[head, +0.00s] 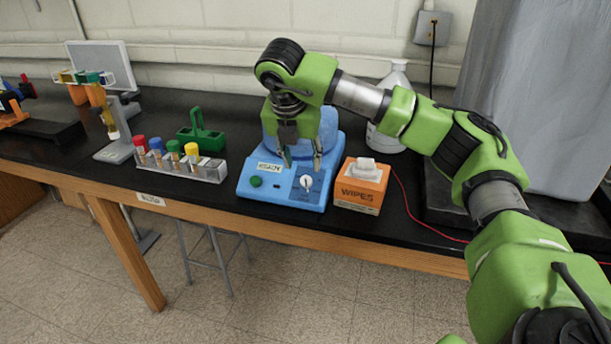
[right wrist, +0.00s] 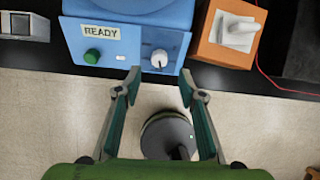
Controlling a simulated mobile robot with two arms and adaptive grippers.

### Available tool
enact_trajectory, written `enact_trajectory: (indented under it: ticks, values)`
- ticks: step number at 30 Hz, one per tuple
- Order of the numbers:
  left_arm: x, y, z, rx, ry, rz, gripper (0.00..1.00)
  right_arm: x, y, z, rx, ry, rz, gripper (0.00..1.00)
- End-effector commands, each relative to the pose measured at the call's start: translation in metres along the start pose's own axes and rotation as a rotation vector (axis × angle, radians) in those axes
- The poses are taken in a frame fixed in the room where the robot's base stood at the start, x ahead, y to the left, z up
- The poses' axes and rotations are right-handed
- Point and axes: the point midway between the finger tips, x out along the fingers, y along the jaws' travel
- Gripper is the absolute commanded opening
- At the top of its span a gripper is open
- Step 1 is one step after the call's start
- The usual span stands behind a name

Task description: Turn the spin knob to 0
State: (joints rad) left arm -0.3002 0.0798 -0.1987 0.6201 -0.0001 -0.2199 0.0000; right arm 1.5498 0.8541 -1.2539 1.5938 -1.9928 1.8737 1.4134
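The blue machine (head: 262,188) stands on the black bench and carries a white spin knob (head: 306,182) at the right of its front panel. In the right wrist view the knob (right wrist: 159,58) lies just beyond and between the fingertips, apart from them. The dial marks around it are too small to read. My right gripper (head: 302,168) points down over the panel, open and empty. Its two spread fingers also show in the right wrist view (right wrist: 160,74). A green button (head: 256,181) and a READY label (right wrist: 101,31) sit left of the knob. My left gripper is not in view.
An orange wipes box (head: 358,192) stands close to the machine's right side, with a white bottle (head: 388,120) behind it. A rack of capped tubes (head: 205,171) and a green carrier (head: 200,138) stand to the left. A red wire (head: 404,195) runs along the right.

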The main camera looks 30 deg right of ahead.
Motion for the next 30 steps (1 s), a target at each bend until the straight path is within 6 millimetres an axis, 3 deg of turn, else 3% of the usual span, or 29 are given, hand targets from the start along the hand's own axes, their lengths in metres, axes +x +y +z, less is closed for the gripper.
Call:
enact_trajectory:
  ticks: [6, 12, 24, 25, 29, 30]
  values:
    - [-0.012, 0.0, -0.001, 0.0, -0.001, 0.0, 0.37, 0.044, -0.001, 0.0, 0.0, 0.003, -0.003, 0.37]
    - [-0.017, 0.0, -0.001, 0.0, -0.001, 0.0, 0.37, 0.071, 0.0, 0.0, 0.0, 0.002, -0.001, 0.37]
    - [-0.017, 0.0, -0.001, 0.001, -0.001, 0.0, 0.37, 0.081, 0.001, 0.0, -0.001, 0.001, 0.002, 0.37]
    - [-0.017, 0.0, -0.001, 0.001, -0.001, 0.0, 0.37, 0.081, 0.001, 0.0, -0.001, 0.001, 0.002, 0.34]
    - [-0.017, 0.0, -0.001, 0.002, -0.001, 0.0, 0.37, 0.081, 0.001, 0.0, -0.001, 0.001, 0.002, 0.0]
    - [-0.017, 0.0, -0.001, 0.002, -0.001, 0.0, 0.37, 0.08, 0.001, 0.0, -0.001, 0.001, 0.002, 0.0]
